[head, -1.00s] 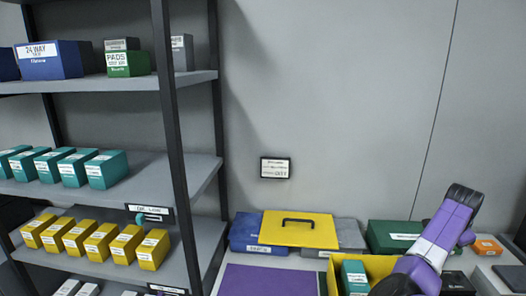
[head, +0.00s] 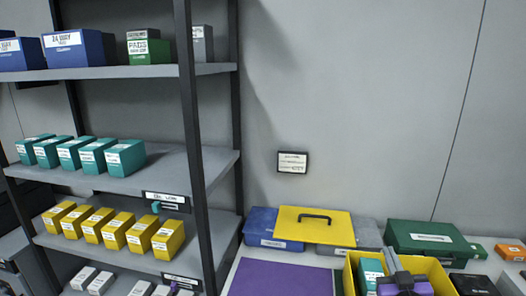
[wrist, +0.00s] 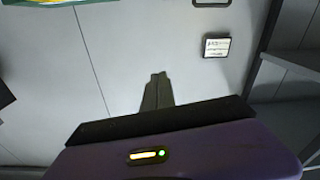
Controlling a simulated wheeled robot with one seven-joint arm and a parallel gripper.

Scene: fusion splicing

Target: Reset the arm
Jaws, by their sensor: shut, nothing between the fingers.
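My gripper (head: 391,258) shows at the bottom right of the head view, in front of the open yellow box (head: 436,268). Its dark narrow fingers point away towards the wall. In the wrist view my gripper (wrist: 158,76) has its fingers together with nothing between them, against the plain grey wall. The purple wrist housing with a lit yellow and green indicator fills the bottom of that view. Most of my arm is below the head view's edge.
The yellow box holds a teal carton (head: 371,272). A yellow lid (head: 314,231), blue case (head: 262,226) and green case (head: 428,237) lie along the wall. A purple mat (head: 285,281) is clear. Shelving (head: 205,160) with several cartons stands left.

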